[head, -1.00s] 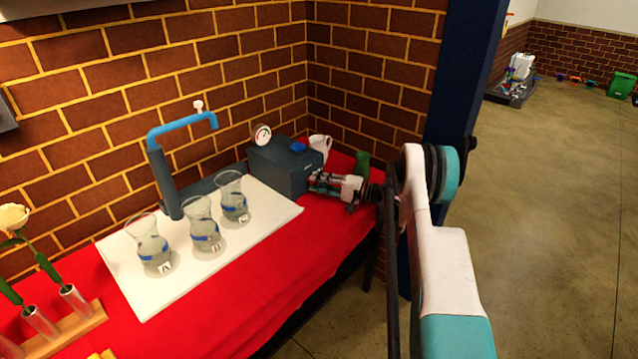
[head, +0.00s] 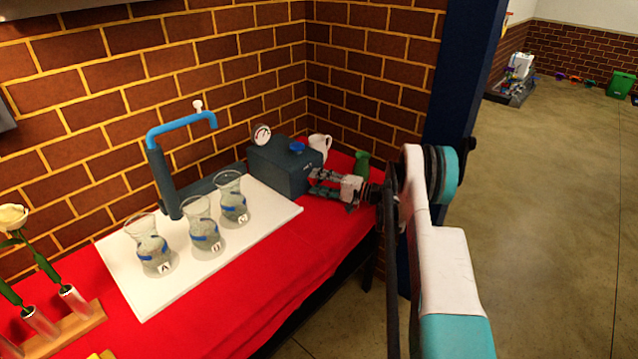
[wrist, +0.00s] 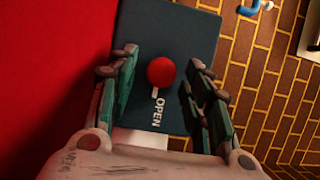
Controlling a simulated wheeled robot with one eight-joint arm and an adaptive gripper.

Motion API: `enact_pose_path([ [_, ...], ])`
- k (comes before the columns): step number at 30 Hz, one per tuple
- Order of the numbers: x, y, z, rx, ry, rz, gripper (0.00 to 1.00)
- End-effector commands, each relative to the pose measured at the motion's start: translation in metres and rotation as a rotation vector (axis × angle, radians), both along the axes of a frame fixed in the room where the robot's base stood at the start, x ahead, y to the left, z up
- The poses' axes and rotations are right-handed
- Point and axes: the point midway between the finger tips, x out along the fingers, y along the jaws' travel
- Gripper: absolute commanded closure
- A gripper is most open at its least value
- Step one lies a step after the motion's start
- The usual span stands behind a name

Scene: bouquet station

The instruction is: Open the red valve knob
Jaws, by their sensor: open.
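The red valve knob (wrist: 161,72) is on the face of a dark grey box (wrist: 185,28). In the wrist view it lies ahead of my gripper, between the lines of its two open fingers, with a white mark and the word OPEN beside it. In the head view the box (head: 280,172) stands at the table's far end, and the red knob is hidden there. My gripper (head: 315,184) is open beside the box's right face. In the wrist view my gripper (wrist: 160,88) shows no contact with the knob.
A gauge (head: 262,135) and a blue knob (head: 297,147) are on the box. A white jug (head: 320,146) and a green vessel (head: 362,163) stand behind my gripper. Several glass vases, one of them here (head: 204,236), stand on a white board (head: 180,287) below a blue pipe (head: 180,127).

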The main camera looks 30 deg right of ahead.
Motion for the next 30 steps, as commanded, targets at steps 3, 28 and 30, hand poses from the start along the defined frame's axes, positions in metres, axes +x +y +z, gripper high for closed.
enact_pose_path([
  [3, -0.006, -0.006, 0.000, 0.000, 0.000, -0.002, 0.55],
  [28, -0.089, -0.082, -0.001, 0.000, 0.000, -0.002, 0.55],
  [30, -0.089, -0.082, -0.001, 0.000, 0.000, -0.001, 0.55],
])
